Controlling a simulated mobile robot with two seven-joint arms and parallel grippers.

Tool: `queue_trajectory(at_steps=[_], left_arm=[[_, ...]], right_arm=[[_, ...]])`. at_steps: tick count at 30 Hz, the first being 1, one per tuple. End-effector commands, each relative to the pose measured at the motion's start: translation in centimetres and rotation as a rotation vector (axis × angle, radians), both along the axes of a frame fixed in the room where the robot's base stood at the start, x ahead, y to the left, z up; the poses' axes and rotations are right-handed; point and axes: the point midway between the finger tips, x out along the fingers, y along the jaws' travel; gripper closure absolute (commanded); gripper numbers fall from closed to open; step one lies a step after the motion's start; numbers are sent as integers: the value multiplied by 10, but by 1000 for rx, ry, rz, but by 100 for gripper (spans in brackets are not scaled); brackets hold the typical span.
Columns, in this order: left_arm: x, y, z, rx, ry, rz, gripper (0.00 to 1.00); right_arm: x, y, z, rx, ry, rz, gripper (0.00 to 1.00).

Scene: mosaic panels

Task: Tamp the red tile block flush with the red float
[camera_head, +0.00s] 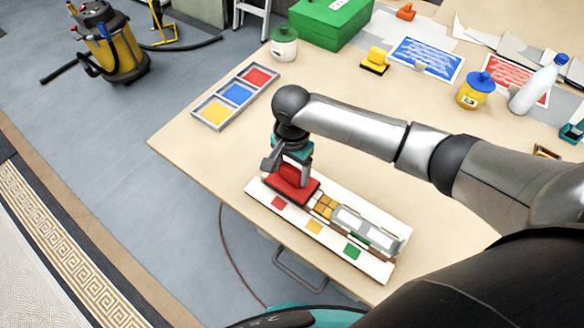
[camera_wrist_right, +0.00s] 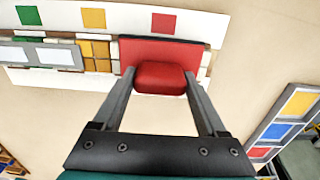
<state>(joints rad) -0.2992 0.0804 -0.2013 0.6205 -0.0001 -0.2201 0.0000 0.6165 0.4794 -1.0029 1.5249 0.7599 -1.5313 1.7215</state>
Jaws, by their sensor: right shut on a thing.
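The red float (camera_head: 291,184) rests on or just over the far-left end of the white mosaic panel (camera_head: 295,218), behind its red marker square. It also shows in the right wrist view (camera_wrist_right: 160,50) with its rounded red handle (camera_wrist_right: 160,77). My right gripper (camera_head: 290,168) is shut on that handle from above, one finger on each side. The red tile block is hidden, presumably beneath the float; I cannot tell whether it is flush. A yellow tile block (camera_head: 326,206) sits in the panel beside the float. My left gripper is not in view.
A grey frame with pale windows (camera_head: 366,228) covers the panel's right part. A three-compartment tray (camera_head: 211,125) with yellow, blue and red stands behind left. A yellow float (camera_head: 375,62), jars (camera_head: 474,93) and a white bottle (camera_head: 536,88) stand farther back. Table between is clear.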

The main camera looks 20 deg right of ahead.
Motion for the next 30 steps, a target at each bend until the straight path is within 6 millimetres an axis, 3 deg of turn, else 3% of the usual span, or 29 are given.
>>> queue_trajectory(at_steps=[30], left_arm=[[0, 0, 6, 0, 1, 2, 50]], right_arm=[[0, 0, -1, 0, 0, -1, 70]])
